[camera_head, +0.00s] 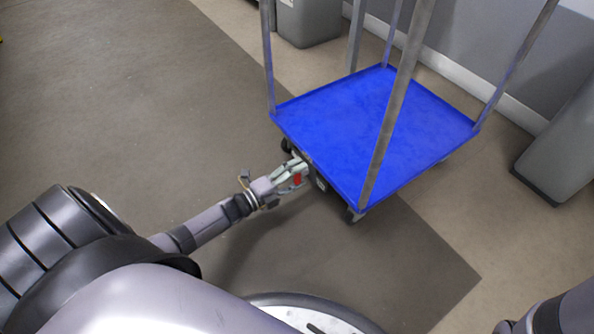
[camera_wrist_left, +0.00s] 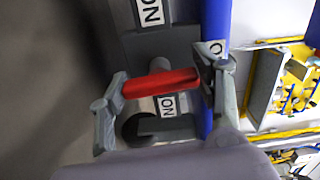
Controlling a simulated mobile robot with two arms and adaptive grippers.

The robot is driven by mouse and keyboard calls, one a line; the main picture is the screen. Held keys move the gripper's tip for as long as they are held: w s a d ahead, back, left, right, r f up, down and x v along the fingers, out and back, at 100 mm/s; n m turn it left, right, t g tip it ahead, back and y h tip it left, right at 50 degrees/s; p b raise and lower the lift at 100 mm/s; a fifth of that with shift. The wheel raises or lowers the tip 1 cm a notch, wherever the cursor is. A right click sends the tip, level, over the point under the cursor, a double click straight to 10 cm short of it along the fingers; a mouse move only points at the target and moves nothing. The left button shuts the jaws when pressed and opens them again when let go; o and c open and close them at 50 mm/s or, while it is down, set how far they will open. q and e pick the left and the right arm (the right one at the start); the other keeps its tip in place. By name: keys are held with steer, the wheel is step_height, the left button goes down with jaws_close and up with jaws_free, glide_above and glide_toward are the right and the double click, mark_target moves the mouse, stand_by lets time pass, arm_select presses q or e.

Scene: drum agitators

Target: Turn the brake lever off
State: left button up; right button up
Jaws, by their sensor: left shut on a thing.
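The red brake lever (camera_wrist_left: 160,82) lies across the middle of the left wrist view, on a grey bracket at the edge of a blue cart (camera_head: 375,120). In the head view a small red spot of the lever (camera_head: 297,179) shows at the cart's near left side. My left gripper (camera_head: 291,172) reaches it there. In the left wrist view my left gripper (camera_wrist_left: 161,80) has one finger at each end of the lever and is shut on it. White labels (camera_wrist_left: 151,12) with the letters O and N show above and below the lever. My right gripper is out of view.
The cart has tall grey posts (camera_head: 397,95) at its corners and dark wheels beneath. A grey bin (camera_head: 308,22) stands behind it and another grey bin (camera_head: 566,145) at the right, near the wall. The floor left of the cart is clear.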

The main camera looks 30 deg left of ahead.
arm_select(q)
steer(key=shift+d+m, duration=0.1)
steer(key=shift+m, duration=0.5)
steer(key=o, duration=1.2)
steer(key=v, duration=1.2)
